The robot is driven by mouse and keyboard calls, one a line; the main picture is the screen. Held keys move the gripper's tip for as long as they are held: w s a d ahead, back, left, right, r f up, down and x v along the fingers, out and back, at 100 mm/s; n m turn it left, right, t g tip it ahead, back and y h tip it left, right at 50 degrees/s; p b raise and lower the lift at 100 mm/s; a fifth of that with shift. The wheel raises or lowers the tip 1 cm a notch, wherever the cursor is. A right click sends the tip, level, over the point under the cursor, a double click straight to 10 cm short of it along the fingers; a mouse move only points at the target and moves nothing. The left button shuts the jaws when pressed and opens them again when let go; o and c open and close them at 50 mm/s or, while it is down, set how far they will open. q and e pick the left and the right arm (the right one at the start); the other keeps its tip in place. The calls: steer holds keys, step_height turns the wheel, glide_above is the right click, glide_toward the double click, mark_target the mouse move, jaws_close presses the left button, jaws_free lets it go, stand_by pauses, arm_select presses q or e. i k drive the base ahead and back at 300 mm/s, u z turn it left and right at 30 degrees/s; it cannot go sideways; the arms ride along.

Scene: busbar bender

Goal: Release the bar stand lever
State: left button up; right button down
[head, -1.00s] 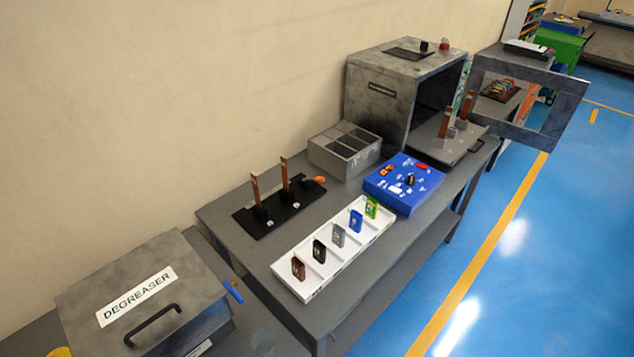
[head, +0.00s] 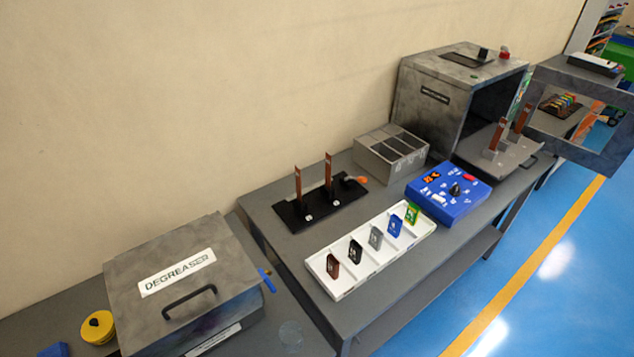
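A black bar stand (head: 322,203) lies on the grey table near the wall. Two upright copper-brown bars, a left one (head: 298,185) and a right one (head: 328,170), stand in it. An orange-tipped lever (head: 356,179) sticks out at the stand's right end. Its exact position is too small to tell. Neither of my grippers shows in the head view.
A white tray (head: 343,296) with several coloured pieces lies in front of the stand. A grey divided bin (head: 372,166), a blue control box (head: 447,205) and an open-doored oven (head: 440,105) stand to the right. A degreaser box (head: 150,254) is at left.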

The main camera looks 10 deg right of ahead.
mark_target(362, 180)
steer(key=u, duration=1.75)
steer(key=k, duration=1.15)
steer(key=z, duration=1.05)
steer(key=i, duration=0.5)
